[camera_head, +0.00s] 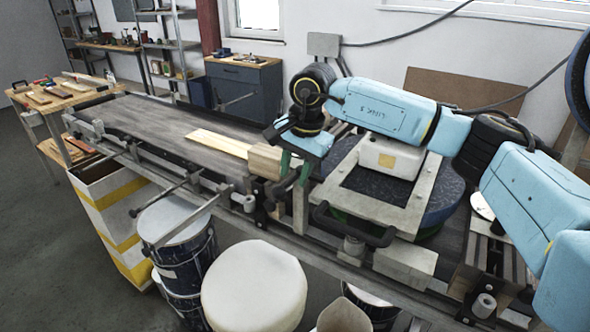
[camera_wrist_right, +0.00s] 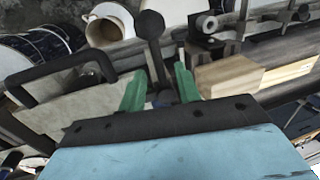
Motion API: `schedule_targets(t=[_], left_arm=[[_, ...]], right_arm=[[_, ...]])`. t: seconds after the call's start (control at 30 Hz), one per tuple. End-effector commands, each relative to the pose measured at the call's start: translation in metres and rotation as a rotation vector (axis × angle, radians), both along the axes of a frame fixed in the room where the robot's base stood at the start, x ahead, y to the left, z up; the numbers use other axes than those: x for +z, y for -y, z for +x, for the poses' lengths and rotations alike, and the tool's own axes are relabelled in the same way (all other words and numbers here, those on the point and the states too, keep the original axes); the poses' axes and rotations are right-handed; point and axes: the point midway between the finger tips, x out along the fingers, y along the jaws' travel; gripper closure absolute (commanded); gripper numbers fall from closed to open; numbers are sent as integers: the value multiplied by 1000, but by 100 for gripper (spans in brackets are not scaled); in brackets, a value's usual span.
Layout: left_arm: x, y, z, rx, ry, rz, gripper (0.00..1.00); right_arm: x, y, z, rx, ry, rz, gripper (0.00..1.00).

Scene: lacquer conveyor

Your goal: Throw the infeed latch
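A black lever with a ball knob, which looks like the infeed latch (camera_wrist_right: 151,26), stands in the middle of the right wrist view. Its stem runs down between the two green fingers of my right gripper (camera_wrist_right: 158,88). The fingers are apart, with a visible gap on each side of the stem, so the gripper is open around it. Whether a finger touches the stem I cannot tell. In the head view my right gripper (camera_head: 295,170) is low over the conveyor's front rail, just right of a wooden block (camera_head: 264,161). The latch is hard to make out there. My left gripper is not in view.
The block and light boards (camera_head: 218,143) lie on the conveyor (camera_head: 150,125). A black bar handle (camera_head: 352,226) on a grey plate sits right of the gripper; it also shows in the wrist view (camera_wrist_right: 62,73). Drums and a white-topped barrel (camera_head: 253,287) stand in front, below the rail.

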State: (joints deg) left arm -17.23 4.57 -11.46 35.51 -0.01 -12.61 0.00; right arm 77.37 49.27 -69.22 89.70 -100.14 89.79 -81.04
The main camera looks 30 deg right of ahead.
Motion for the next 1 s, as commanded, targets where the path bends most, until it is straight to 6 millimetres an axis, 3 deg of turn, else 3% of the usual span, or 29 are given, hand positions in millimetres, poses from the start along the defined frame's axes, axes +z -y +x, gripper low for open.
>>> schedule_targets(t=[0.23, 0.37, 0.8, 1.0], left_arm=[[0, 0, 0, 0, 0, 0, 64], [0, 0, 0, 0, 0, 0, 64], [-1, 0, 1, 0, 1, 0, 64], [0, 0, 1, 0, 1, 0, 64]], right_arm=[[1, 1, 0, -2, 0, -1, 68], [11, 2, -1, -3, 2, -1, 68], [102, 10, -17, -2, 3, 0, 68], [126, 12, -22, -1, 2, -1, 68]])
